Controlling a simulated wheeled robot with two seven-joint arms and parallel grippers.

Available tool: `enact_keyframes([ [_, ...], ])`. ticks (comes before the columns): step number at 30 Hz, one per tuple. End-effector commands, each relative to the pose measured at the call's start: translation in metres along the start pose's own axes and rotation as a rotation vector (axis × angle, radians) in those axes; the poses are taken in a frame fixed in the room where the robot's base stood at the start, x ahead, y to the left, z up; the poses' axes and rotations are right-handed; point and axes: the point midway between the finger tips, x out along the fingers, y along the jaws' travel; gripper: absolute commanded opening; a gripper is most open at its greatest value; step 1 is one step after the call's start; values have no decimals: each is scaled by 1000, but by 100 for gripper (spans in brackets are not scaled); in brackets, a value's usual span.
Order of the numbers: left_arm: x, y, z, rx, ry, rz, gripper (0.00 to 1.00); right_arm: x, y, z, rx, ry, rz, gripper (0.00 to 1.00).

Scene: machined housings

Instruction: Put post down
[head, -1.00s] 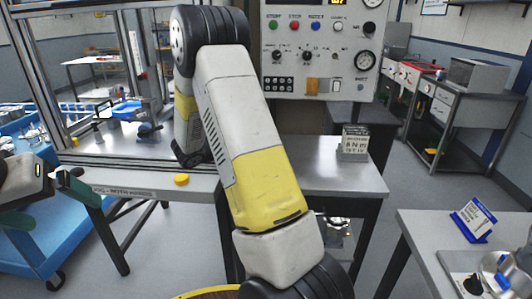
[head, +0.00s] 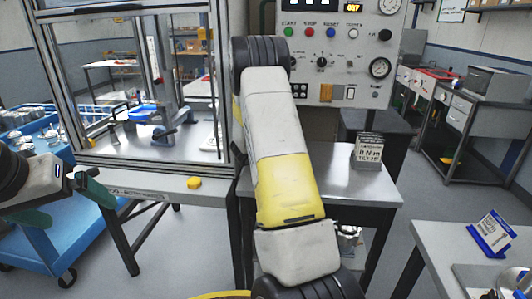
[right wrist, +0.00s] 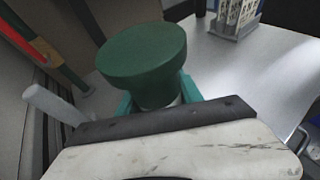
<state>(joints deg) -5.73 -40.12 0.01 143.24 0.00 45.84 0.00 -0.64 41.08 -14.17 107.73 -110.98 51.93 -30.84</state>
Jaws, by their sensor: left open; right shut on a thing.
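The post (right wrist: 142,55) shows in the right wrist view as a dark green, round, wide-topped piece; its lower part is mostly hidden. My right gripper (right wrist: 158,97) is shut on it with teal fingers on both sides below the top. In the head view my right arm reaches forward over the middle, and its gripper and the post are hidden behind it. My left gripper (head: 66,203) is open and empty at the left edge of the head view, above a blue cart.
A steel table (head: 330,183) carries a small sign block (head: 368,152). A framed machine enclosure (head: 150,165) stands left of it, with a yellow button (head: 194,183) on its front ledge. A control panel (head: 335,60) rises behind. Another table (head: 440,250) with a blue sign holder (head: 490,234) is at right.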

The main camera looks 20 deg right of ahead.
Motion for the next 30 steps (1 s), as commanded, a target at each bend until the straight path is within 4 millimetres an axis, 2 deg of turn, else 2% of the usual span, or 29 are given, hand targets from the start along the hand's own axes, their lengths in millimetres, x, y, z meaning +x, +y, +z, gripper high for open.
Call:
enact_keyframes([
  [4,0,0,0,0,0,0,95,7,0,-12,2,-6,-1,0],
  [14,0,0,0,0,0,0,95,7,1,-14,3,-6,0,0],
  [15,0,0,0,0,0,0,95,7,0,-17,1,-3,0,45],
  [18,0,0,0,0,0,0,95,7,0,-17,2,-3,0,65],
  [30,0,0,0,0,0,0,95,3,1,-14,2,-3,2,65],
])
